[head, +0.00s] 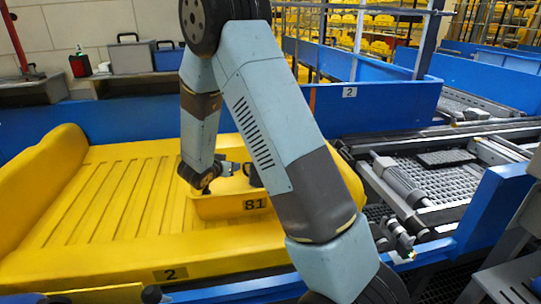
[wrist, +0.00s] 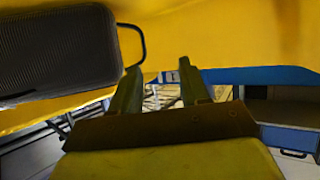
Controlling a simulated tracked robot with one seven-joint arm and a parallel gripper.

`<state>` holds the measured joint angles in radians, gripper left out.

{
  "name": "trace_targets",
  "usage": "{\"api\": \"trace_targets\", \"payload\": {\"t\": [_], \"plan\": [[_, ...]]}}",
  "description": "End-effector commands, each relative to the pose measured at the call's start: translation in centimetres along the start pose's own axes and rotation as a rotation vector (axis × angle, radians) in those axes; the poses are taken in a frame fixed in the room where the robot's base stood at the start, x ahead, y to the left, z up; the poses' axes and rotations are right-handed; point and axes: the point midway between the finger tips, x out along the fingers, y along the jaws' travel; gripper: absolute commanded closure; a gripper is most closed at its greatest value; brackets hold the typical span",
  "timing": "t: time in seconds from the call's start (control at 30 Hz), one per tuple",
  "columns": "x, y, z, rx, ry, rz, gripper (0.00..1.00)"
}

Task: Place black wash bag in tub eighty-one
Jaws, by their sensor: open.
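The yellow tub marked 81 (head: 230,207) sits at the right end of the large yellow tray (head: 120,200); my arm covers its right part. My gripper (head: 238,169) is low over the tub, reaching to the right. In the wrist view its two fingers (wrist: 158,80) are apart with nothing between them. A black mesh-textured bag (wrist: 60,48) with a thin loop handle lies against yellow, left of the fingers and apart from them or nearly touching. In the head view a small dark shape shows at the tub beside the fingertips; my arm hides most of it.
The tray has a high rounded left end and is marked 2. A blue conveyor wall (head: 370,112) runs behind it. Rollers and a metal grating (head: 440,178) lie to the right. Cases (head: 131,55) and a red-and-black container (head: 80,65) stand on the back left counter.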

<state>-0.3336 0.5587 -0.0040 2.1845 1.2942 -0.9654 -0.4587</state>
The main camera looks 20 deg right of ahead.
Motion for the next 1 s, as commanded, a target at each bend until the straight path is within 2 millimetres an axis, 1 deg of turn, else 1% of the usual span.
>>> {"api": "trace_targets", "payload": {"t": [0.03,0.1,0.27,0.4,0.53,0.77,0.87,1.0], "plan": [[-0.6,-0.2,-1.4,0.018,-0.013,-0.041,0.55],[-1.4,-0.7,-2.9,0.039,-0.037,-0.107,0.55],[-3.8,-1.3,-6.2,0.066,-0.094,-0.25,0.55],[-6.3,-1.3,-8.7,0.073,-0.141,-0.367,0.55],[-8.9,-0.8,-10.8,0.066,-0.183,-0.465,0.55],[-14.0,1.2,-13.7,0.02,-0.254,-0.611,0.55],[-16.2,2.5,-14.5,-0.011,-0.284,-0.662,0.55],[-19.2,4.8,-15.3,-0.064,-0.325,-0.716,0.55]]}}
